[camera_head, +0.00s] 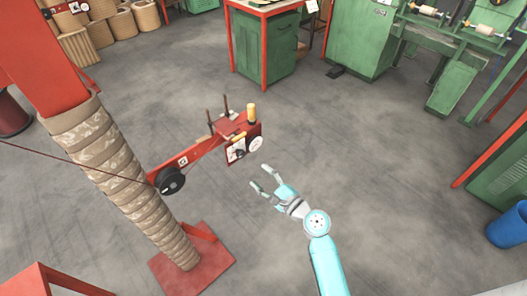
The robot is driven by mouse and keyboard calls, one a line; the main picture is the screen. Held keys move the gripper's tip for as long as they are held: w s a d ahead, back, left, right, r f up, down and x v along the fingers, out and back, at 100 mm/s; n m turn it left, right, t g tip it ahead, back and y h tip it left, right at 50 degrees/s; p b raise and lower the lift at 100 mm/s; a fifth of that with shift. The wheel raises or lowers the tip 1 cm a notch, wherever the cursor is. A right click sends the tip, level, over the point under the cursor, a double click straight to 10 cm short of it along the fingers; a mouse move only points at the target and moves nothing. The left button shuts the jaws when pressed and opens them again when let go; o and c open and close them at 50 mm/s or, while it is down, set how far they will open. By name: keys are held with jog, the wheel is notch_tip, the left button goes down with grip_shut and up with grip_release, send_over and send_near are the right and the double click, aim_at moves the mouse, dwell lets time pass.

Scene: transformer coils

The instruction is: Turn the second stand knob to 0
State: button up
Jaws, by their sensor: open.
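A red stand arm (203,146) reaches out from a wrapped column. Its end plate (244,143) carries a white round dial (256,144), a dark-and-white panel (236,152) and a yellow cylinder (251,114) on top. A black round wheel (171,181) sits lower along the arm. Which part is the second stand knob, and its setting, is too small to tell. My gripper (261,178) is open and empty, just right of and below the end plate, with its fingers pointing up and left. A gap shows between the fingers and the plate.
The wrapped column (130,185) stands on a red base plate (218,262) at left. Green cabinets (265,48) and machines stand at the back, a blue bin (508,226) at right. The grey floor around my arm is clear.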

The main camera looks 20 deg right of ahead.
aim_at(242, 156)
jog(key=x, duration=0.7)
jog(key=d+x, duration=0.1)
jog(key=x, duration=0.3)
jog(key=shift+w+r, duration=0.15)
jog(key=shift+r, duration=0.15)
jog(key=shift+c, duration=0.2)
grip_shut()
